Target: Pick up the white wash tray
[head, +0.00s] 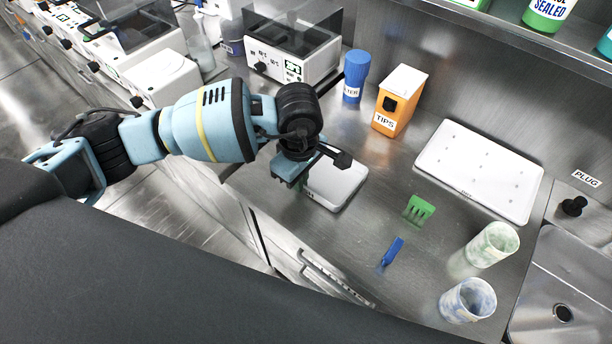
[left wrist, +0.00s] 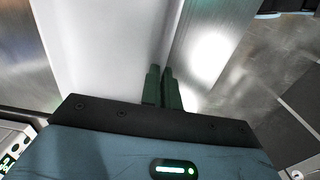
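The white wash tray (head: 338,184) is a small, shallow, pale tray with rounded corners, flat on the steel counter near its front edge. My left gripper (head: 299,184) is over the tray's left side, pointing down. In the left wrist view, its two dark green fingers (left wrist: 163,88) are close together at the edge of the white tray (left wrist: 105,45). That edge runs in between the fingertips, so the gripper looks shut on the tray's wall. The gripper body and wrist hide the tray's far left part. My right gripper is not in view.
A larger white spotted board (head: 480,170) lies to the right. A green rack (head: 418,209), a blue item (head: 391,254) and two cups (head: 492,244) are nearer the sink (head: 565,290).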

